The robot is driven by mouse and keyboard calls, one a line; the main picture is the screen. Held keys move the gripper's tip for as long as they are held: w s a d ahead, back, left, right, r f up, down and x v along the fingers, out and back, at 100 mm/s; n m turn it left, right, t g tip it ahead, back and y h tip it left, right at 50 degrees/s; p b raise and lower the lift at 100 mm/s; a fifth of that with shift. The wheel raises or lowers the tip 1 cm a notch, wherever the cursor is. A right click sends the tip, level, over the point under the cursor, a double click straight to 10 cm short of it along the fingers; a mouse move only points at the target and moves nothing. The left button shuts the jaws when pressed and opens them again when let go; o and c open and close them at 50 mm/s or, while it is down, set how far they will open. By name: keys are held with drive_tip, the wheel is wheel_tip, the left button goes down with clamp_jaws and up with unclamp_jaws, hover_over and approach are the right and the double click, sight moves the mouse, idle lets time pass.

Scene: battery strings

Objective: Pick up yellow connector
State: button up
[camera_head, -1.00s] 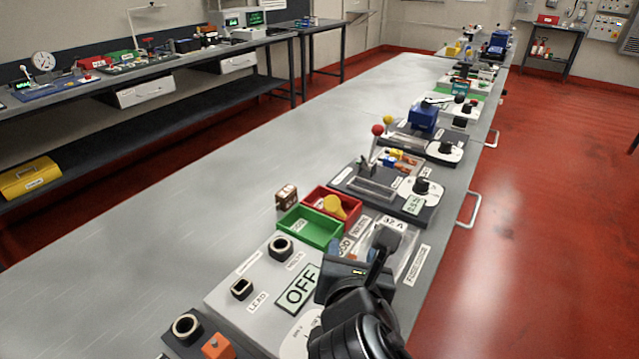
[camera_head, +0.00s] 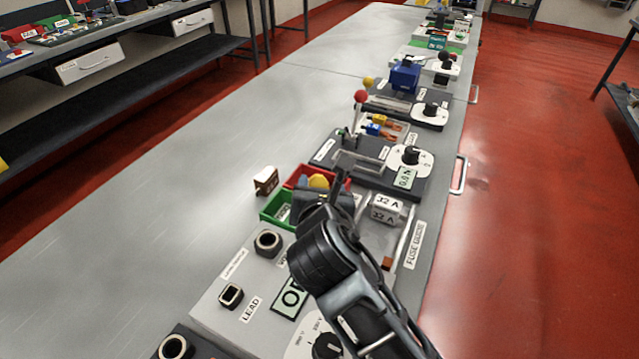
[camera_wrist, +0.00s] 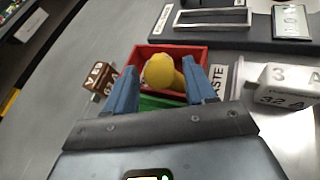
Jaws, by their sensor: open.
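A rounded yellow piece (camera_head: 318,181) with a narrower stem sits in or just above the red WASTE tray (camera_wrist: 193,50). It also shows in the wrist view (camera_wrist: 160,70). My gripper (camera_wrist: 161,76) is open, its two blue fingers on either side of the yellow piece with gaps visible. In the head view my gripper (camera_head: 327,194) partly hides both trays. A separate small yellow connector (camera_head: 379,118) with orange parts lies farther along the bench, beside a blue one (camera_head: 373,129). I cannot tell which yellow piece is the task's connector.
A green tray (camera_head: 267,210) adjoins the red tray on the near side. A small brown block (camera_head: 266,180) stands left of the trays. A red-knobbed lever (camera_head: 360,97) rises behind. The bench's left side is clear.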

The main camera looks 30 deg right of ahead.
drive_tip(key=shift+w+d+f, duration=0.2)
drive_tip(key=shift+w, duration=0.15)
drive_tip(key=c, duration=1)
drive_tip(key=shift+r, duration=0.1)
clamp_jaws()
wheel_tip(320, 180, up, 4)
drive_tip(key=shift+a+r, duration=0.1)
drive_tip(key=s+d+r, duration=0.2)
drive_tip(key=d+r, duration=0.4)
drive_tip(key=d, duration=0.5)
drive_tip(key=shift+d+r, duration=0.35)
drive_tip(key=shift+w, duration=0.1)
